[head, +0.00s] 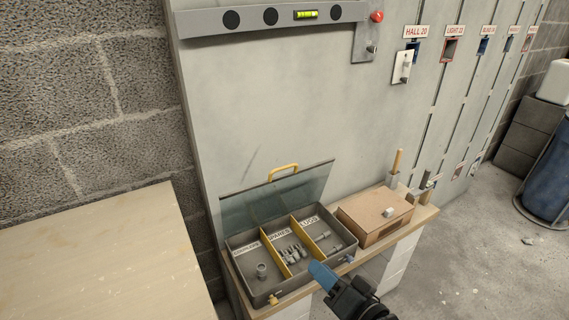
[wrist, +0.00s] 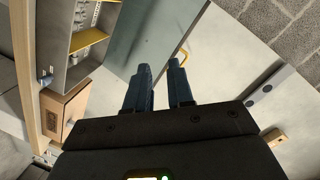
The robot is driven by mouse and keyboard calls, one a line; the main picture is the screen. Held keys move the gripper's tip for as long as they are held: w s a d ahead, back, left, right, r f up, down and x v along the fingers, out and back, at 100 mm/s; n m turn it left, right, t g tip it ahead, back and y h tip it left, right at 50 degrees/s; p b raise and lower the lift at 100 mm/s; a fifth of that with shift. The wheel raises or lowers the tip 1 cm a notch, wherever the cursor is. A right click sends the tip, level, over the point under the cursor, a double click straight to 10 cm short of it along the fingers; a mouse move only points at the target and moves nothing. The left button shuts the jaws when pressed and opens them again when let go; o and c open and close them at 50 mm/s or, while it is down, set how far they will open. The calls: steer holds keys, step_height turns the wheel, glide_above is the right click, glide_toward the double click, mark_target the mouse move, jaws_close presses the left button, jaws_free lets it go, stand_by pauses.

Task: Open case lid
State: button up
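The grey case (head: 295,262) stands on a wooden shelf, with yellow dividers and labelled compartments holding small metal parts. Its see-through lid (head: 277,195) is raised and leans back toward the grey panel, with a yellow handle (head: 283,171) on its top edge. The lid also shows in the wrist view (wrist: 140,40), with the handle (wrist: 183,55) beyond the fingertips. My gripper (head: 318,272) is in front of the case's right front part in the head view, apart from the lid. In the wrist view its two blue fingers (wrist: 160,70) are apart with nothing between them.
A wooden board (head: 110,260) is at the left. A spirit level (head: 270,17) is high on the panel. Open floor lies to the right.

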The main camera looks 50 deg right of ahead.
steer(key=w+d+r+m, duration=0.2)
steer(key=w+d+m, duration=0.4)
steer(key=w, duration=0.4)
step_height(320, 180, up, 6)
steer(key=f+m+t+h, duration=0.1)
steer(key=m+t, duration=0.1)
steer(key=m, duration=0.1)
glide_above(285, 180)
steer(key=shift+w+d+r, duration=0.25)
steer(key=shift+w, duration=0.1)
jaws_close()
